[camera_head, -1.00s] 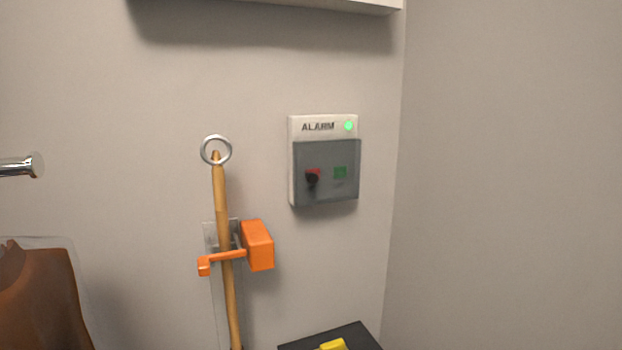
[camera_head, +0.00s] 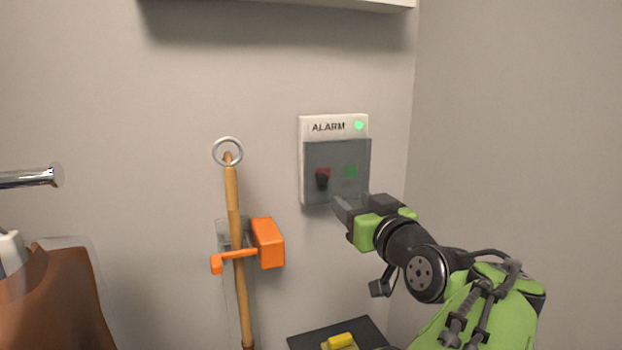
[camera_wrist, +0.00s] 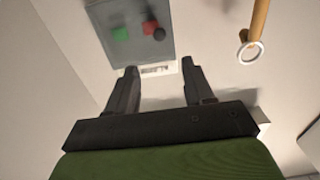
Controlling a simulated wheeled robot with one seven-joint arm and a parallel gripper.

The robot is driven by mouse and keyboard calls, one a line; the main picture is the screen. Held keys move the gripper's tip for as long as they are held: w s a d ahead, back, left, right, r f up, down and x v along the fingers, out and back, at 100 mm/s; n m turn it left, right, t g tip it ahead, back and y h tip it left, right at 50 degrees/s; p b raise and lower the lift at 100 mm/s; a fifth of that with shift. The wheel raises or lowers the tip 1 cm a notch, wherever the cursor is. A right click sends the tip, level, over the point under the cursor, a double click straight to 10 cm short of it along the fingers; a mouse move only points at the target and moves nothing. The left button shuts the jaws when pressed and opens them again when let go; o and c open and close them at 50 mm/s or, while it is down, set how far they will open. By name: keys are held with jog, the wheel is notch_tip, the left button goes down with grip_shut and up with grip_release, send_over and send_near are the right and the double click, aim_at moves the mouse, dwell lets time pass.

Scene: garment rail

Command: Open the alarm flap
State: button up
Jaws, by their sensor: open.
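The alarm box (camera_head: 306,130) is mounted on the wall, with the word ALARM and a lit green light on its top strip. Its grey see-through flap (camera_head: 338,155) is down over a red and black switch and a green button. My gripper (camera_head: 343,205) is at the lower right of the flap in the head view, overlapping its bottom edge. In the wrist view my gripper (camera_wrist: 160,72) is open and empty, with its fingertips near one edge of the flap (camera_wrist: 135,40). I cannot tell whether they touch it.
A wooden pole (camera_head: 233,205) with a metal ring hangs in an orange holder (camera_head: 268,243) left of the alarm box. A dark shelf (camera_head: 310,341) with a yellow object (camera_head: 340,340) is below. A wall corner is close on the right. A brown garment (camera_head: 55,300) hangs at lower left.

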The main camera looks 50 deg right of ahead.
aim_at(324, 180)
jog(key=p+x, duration=0.3)
jog(key=x, duration=1.1)
jog(key=shift+c, duration=0.2)
grip_shut()
